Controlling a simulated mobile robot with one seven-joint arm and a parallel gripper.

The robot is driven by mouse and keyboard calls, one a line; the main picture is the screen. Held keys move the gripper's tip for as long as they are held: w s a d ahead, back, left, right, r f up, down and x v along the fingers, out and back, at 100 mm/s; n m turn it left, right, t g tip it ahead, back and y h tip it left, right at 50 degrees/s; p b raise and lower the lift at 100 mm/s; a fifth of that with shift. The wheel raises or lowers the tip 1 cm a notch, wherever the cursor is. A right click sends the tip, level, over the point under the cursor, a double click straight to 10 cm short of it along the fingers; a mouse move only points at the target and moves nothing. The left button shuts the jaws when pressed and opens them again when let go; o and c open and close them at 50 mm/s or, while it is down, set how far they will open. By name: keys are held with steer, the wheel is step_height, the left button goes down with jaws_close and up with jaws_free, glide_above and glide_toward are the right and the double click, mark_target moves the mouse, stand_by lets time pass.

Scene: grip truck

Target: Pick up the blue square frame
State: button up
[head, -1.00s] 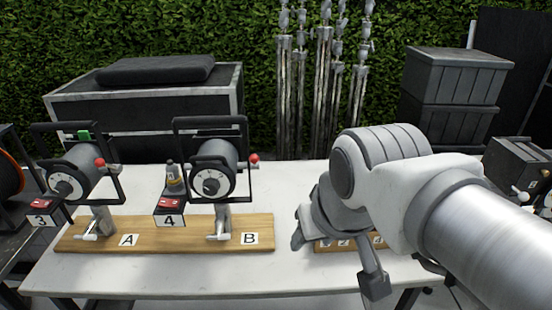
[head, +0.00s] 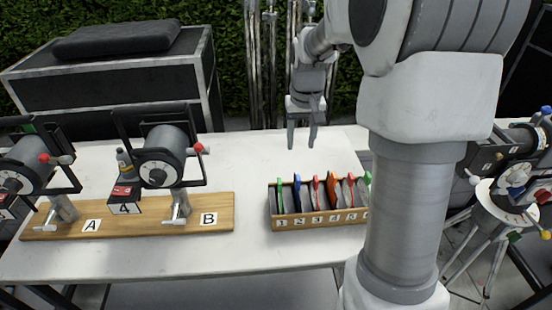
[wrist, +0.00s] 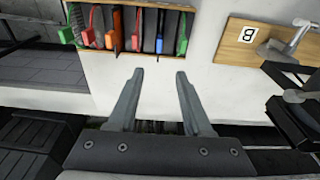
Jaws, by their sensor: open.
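The blue square frame (head: 297,192) stands upright in the second slot of a small numbered wooden rack (head: 272,208) on the white table. Only its thin edge shows, between a green-tabbed frame and a red-tabbed one. In the wrist view the blue frame (wrist: 160,31) is near the top, roughly in line with the gap between my fingers. My gripper (head: 303,145) is open and empty, pointing down above the table behind the rack, apart from the frame. Its two fingers also show in the wrist view (wrist: 160,73).
A wooden board (head: 150,213) marked A and B carries two lamp-like units at left. A black case (head: 115,80) stands behind. Equipment on a stand (head: 505,205) is at right. White table between board and rack is clear.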

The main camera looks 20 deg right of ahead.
mark_target(297, 185)
steer(key=f, duration=0.4)
steer(key=w+f, duration=0.1)
steer(key=f, duration=0.7)
steer(key=shift+w+d+f+p, duration=0.1)
steer(key=shift+w+d+p, duration=0.15)
steer(key=shift+w+p, duration=0.05)
steer(key=f, duration=0.4)
steer(key=shift+s+f+p, duration=0.2)
steer(key=shift+f+p, duration=0.1)
steer(key=shift+p, duration=0.05)
steer(key=shift+f, duration=0.5)
jaws_close()
